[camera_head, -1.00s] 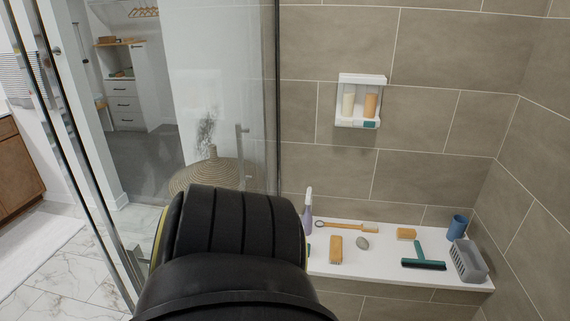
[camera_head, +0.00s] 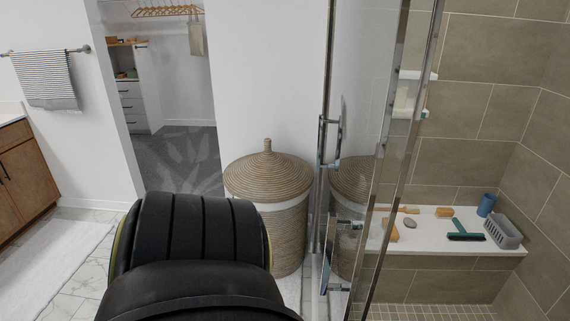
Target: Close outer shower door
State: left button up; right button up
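The glass shower door (camera_head: 358,75) stands right of the middle in the head view, seen at a steep angle. It has a metal edge, and a vertical metal handle (camera_head: 338,140) on that edge. A second metal fitting (camera_head: 346,226) shows lower down; I cannot tell which panel it belongs to. Another upright metal-edged glass post (camera_head: 400,150) stands just right of the door, with the tiled shower behind it. I cannot tell exactly how far the door is open. A black link of my own arm fills the bottom centre-left. Neither gripper shows.
A lidded wicker basket (camera_head: 268,205) stands close left of the door. A white shower bench (camera_head: 430,245) holds a squeegee (camera_head: 465,232), a grey caddy (camera_head: 503,231) and a blue cup (camera_head: 487,205). A wooden cabinet (camera_head: 25,175) and white mat (camera_head: 60,262) are left.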

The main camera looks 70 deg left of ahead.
aim_at(337, 272)
jog(key=k, duration=0.5)
jog(key=u, duration=1.75)
jog(key=i, duration=0.5)
jog(key=u, duration=1.75)
jog(key=i, duration=2.1)
jog(key=z, duration=3.55)
